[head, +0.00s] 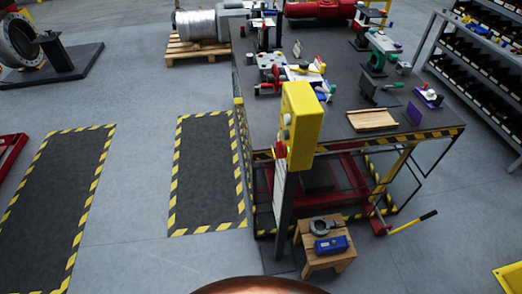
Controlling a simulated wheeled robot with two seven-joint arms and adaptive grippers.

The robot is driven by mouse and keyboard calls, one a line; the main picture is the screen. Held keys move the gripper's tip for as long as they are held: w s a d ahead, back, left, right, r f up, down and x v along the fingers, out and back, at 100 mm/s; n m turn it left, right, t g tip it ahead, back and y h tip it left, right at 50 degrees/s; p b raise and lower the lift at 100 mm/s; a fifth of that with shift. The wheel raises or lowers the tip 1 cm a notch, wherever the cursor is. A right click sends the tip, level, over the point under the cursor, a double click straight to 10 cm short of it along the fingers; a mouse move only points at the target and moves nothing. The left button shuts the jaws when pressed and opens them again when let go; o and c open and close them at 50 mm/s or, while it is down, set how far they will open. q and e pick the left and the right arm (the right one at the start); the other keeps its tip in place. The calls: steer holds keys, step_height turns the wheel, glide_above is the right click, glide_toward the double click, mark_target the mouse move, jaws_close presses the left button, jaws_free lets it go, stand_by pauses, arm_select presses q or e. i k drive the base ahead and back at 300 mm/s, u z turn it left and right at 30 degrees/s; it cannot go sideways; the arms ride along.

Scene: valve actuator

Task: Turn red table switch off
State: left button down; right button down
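A yellow control box (303,120) stands on a dark post at the near left corner of the workbench. A red switch part (280,150) sticks out from the lower left side of the box. Pale grey knobs (286,119) sit above it on the same side. The box is seen nearly edge-on, so the switch's position cannot be read. Neither of my grippers is in view, and nothing is touching the box.
The dark workbench (340,108) behind the box carries several tools, vises and a wooden tray (371,120). A small wooden stool (325,258) with a blue box (331,245) stands right of the post. A yellow-handled lever (413,223) juts out at right.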

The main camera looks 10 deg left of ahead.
mark_target(281, 148)
steer(key=u, duration=1.95)
steer(key=i, duration=2.8)
steer(key=z, duration=3.4)
